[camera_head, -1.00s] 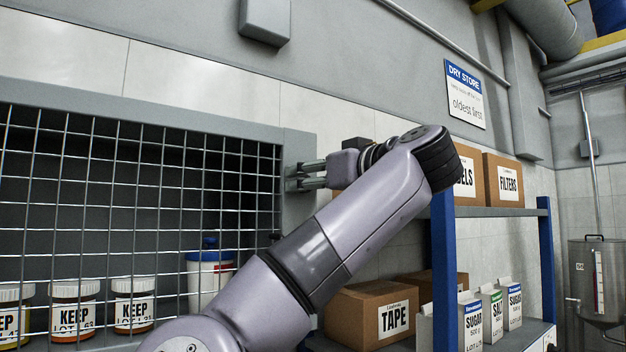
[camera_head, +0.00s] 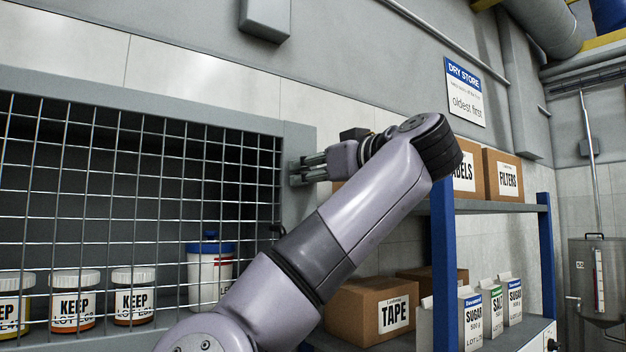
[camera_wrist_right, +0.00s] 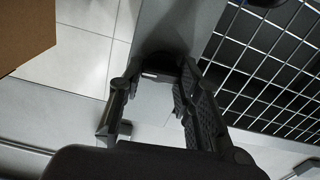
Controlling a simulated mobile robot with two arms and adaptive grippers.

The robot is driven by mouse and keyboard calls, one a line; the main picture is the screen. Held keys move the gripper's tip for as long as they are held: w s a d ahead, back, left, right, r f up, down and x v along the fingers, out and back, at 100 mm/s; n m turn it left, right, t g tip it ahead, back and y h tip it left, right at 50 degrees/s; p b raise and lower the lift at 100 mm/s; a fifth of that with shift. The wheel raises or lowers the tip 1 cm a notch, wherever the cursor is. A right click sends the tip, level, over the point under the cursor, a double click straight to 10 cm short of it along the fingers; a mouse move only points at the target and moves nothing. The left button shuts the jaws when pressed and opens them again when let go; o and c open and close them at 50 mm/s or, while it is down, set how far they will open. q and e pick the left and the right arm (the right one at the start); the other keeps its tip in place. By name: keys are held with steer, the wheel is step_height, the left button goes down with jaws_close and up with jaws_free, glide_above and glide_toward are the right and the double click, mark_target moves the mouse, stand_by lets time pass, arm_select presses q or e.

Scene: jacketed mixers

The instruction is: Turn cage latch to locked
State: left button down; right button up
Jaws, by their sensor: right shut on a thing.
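The cage (camera_head: 140,185) has a grey frame and a wire mesh front and fills the left of the head view. My right gripper (camera_head: 303,171) reaches the cage's right frame post from the right. Its fingers point left and hide most of the latch there. In the right wrist view, the dark latch (camera_wrist_right: 164,66) lies against the grey post at the far end of the fingers, and my right gripper (camera_wrist_right: 156,92) is closed on it. The latch's exact angle cannot be told. My left gripper is out of view.
Jars marked KEEP (camera_head: 74,303) and a blue-lidded white tub (camera_head: 209,268) stand behind the mesh. A shelf rack (camera_head: 546,230) with cartons, including a TAPE box (camera_head: 370,310), stands close to the right of the cage, behind my arm.

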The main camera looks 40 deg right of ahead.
steer(key=shift+a+f+n+b, duration=0.15)
steer(key=shift+n+b, duration=2.05)
steer(key=shift+n, duration=2)
steer(key=shift+f+n+b, duration=0.1)
steer(key=shift+n+b, duration=2.1)
steer(key=shift+n, duration=2)
steer(key=o, duration=1.1)
steer(key=shift+w+a, duration=0.1)
steer(key=shift+o, duration=0.2)
steer(key=s+a, duration=0.1)
steer(key=s, duration=1.1)
